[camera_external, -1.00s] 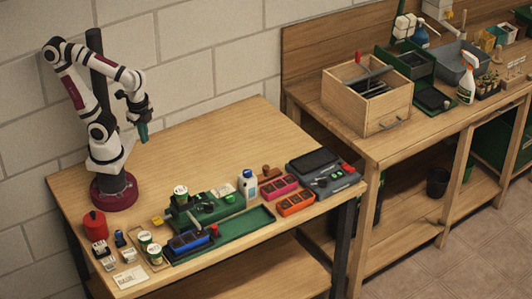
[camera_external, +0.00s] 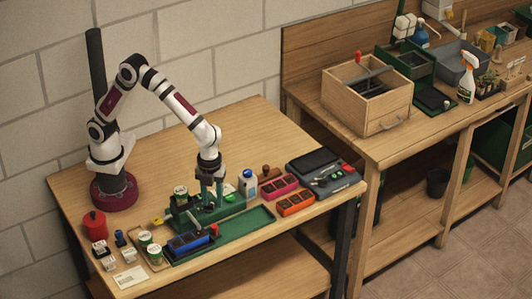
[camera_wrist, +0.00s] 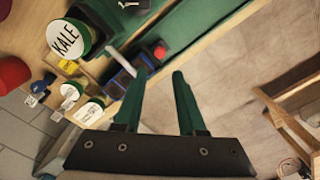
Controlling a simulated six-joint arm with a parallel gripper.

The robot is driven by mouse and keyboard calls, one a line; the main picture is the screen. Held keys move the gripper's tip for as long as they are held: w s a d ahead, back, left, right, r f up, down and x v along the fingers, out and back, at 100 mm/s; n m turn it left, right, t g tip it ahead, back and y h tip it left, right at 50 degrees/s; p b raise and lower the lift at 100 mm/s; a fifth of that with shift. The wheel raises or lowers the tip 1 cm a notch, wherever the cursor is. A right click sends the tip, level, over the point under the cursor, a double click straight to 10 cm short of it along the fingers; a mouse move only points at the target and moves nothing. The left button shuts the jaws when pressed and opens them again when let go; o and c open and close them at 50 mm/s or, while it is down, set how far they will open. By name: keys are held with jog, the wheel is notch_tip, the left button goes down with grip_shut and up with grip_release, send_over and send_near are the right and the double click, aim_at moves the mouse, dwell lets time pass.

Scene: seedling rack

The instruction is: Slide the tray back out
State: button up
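A blue tray (camera_external: 184,244) with dark cells and a red knob (camera_external: 214,230) at its right end sits in the green rack base (camera_external: 258,222) on the table. A raised green part (camera_external: 182,218) of the rack stands behind it. My gripper (camera_external: 211,207) is open and points down above the rack, behind the knob in the external view. In the wrist view my gripper (camera_wrist: 160,75) shows two green fingers apart with nothing between them. The red knob (camera_wrist: 160,50) shows beyond the gap, and part of the blue tray (camera_wrist: 120,78) lies left of the fingers.
Pink (camera_external: 278,187) and orange (camera_external: 297,203) trays lie right of the rack, beside a white bottle (camera_external: 248,184). A KALE-labelled pot (camera_wrist: 66,38) stands on the rack. A red can (camera_external: 95,225) and small pots are at the left. The back of the table is clear.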

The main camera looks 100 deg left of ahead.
aim_at(215, 226)
notch_tip(215, 226, down, 10)
jog(key=shift+r, duration=0.1)
grip_shut()
dwell(1.5)
